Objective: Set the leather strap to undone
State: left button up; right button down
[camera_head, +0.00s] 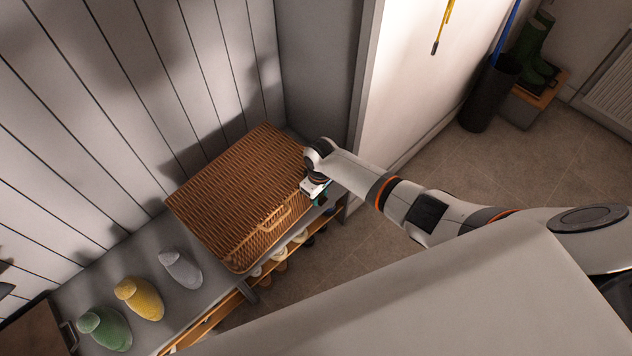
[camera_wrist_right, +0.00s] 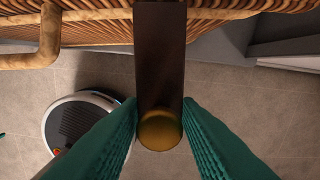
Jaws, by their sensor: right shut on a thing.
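The wicker hamper (camera_head: 240,190) stands on the grey bench with its lid down, and its front edge also shows across the top of the right wrist view (camera_wrist_right: 90,30). The dark leather strap (camera_wrist_right: 160,60) hangs down over the hamper's front, with a round brass stud (camera_wrist_right: 160,130) at its lower end. My right gripper (camera_wrist_right: 160,130) has its green fingers on either side of the strap's lower end, shut on it. In the head view my right gripper (camera_head: 318,194) is at the hamper's right front corner, where the strap is hidden. My left gripper is not in view.
Green, yellow and grey shoe-like items (camera_head: 140,298) sit on the bench (camera_head: 215,292) left of the hamper. Shoes fill the shelf below. A round disc-shaped device (camera_wrist_right: 80,122) is on the floor. A dark bin (camera_head: 490,95) and green boots (camera_head: 535,50) stand far right.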

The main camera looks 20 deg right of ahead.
jog(key=shift+w+a+r+g, duration=0.1)
jog(key=shift+w+r+g, duration=0.1)
jog(key=shift+g, duration=0.1)
jog(key=shift+a+r+g+h+b, duration=0.15)
jog(key=shift+r+g+h+b, duration=0.3)
jog(key=shift+g+b, duration=0.25)
jog(key=shift+w+g, duration=0.15)
jog(key=shift+g, duration=0.15)
jog(key=shift+r+h+b, duration=0.2)
jog(key=shift+h+b, duration=0.15)
jog(key=shift+w+a+r+g, duration=0.1)
jog(key=shift+w+r+g, duration=0.1)
jog(key=shift+g, duration=0.2)
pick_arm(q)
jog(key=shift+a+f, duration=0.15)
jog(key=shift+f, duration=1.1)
pick_arm(e)
jog(key=shift+r, duration=0.15)
jog(key=c, duration=1.3)
grip_release()
